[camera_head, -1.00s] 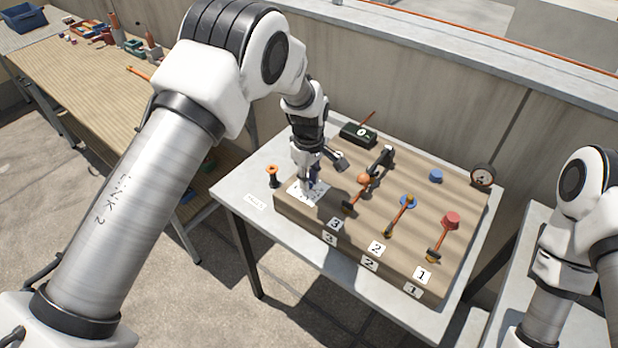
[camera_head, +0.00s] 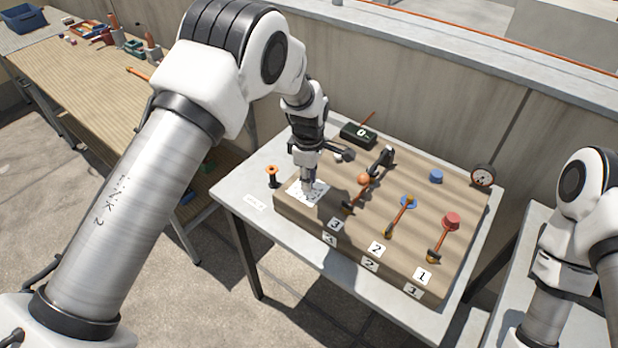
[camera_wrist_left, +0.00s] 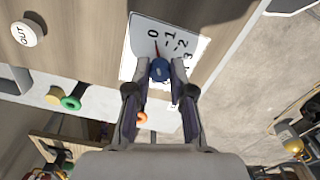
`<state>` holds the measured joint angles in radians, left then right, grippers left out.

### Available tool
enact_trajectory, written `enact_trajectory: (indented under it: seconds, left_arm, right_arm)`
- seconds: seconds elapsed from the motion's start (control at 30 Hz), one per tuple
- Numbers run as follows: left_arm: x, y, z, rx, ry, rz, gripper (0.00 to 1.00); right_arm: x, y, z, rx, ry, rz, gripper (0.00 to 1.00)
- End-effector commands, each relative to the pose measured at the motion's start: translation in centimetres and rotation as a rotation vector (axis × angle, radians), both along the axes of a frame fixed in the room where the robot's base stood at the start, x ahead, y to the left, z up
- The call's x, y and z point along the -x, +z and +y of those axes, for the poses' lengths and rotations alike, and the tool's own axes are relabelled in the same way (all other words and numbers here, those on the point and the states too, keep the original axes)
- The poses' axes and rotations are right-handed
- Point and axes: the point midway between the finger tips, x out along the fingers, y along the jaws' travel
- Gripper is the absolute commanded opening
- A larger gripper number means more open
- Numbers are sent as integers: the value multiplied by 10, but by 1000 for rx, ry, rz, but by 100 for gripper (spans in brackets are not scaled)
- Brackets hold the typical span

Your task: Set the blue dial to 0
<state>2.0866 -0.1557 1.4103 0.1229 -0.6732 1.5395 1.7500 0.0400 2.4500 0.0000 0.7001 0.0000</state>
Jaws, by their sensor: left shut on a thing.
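The blue dial (camera_wrist_left: 160,70) sits on a white scale plate (camera_wrist_left: 146,35) marked 0, -1, -2, -3. In the left wrist view its red pointer lies close to the 0 mark. My left gripper (camera_wrist_left: 159,78) is shut on the dial, with one finger on each side of it. In the head view my left gripper (camera_head: 308,186) points down onto the white plate (camera_head: 299,194) at the board's left end, and hides most of the dial. Only part of my right arm shows at the right edge; its gripper is out of view.
The wooden board (camera_head: 340,250) carries levers with orange and blue parts, a red knob (camera_head: 452,221) and a blue knob (camera_head: 436,176). A gauge (camera_head: 483,176) stands at the back right. An orange-topped spool (camera_head: 272,176) stands left of the board.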

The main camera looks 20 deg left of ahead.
Motion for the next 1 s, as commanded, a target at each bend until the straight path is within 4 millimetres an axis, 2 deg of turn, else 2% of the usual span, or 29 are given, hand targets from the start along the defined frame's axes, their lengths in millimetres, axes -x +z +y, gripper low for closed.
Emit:
enact_trajectory:
  seconds: [0.13,0.17,0.2,0.23,0.5,0.63,1.0]
  left_arm:
    - [3,-3,0,-1,0,9,0]
    - [3,-3,0,-1,0,9,29]
    - [3,-3,0,-1,0,8,43]
    - [2,-3,0,-1,0,8,47]
    - [1,-1,0,0,-1,4,47]
    - [0,10,0,0,-1,2,47]
    - [0,97,1,0,-1,2,47]
  right_arm:
    - [0,-1,0,0,0,0,40]
    - [0,-1,0,0,0,0,40]
    - [0,-1,0,0,0,0,40]
    - [0,-1,0,0,0,0,40]
    - [0,0,0,0,0,0,40]
    - [0,0,0,0,0,0,40]
    - [0,0,0,0,0,0,40]
